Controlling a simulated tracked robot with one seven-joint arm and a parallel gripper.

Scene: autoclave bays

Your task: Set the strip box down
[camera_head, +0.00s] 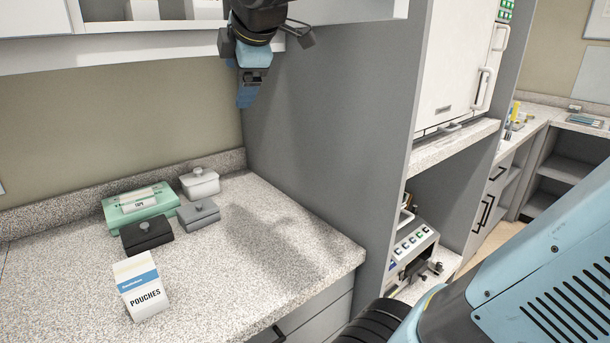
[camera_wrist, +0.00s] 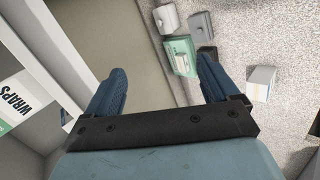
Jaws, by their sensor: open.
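No box has a readable strip label. The green box also shows in the wrist view (camera_wrist: 173,61). My gripper (camera_head: 247,98) is high above the counter's back right, below the upper cabinet and beside the grey side panel. Its blue fingers are apart and hold nothing in the wrist view (camera_wrist: 160,78). The gripper is well clear of the boxes.
Beside the green box stand a white lidded box (camera_head: 199,184), a grey one (camera_head: 198,214) and a black one (camera_head: 146,236). A white pouches box (camera_head: 141,287) stands at the front left. The counter's right part (camera_head: 285,240) is clear. A wraps box (camera_wrist: 18,100) sits in the upper cabinet.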

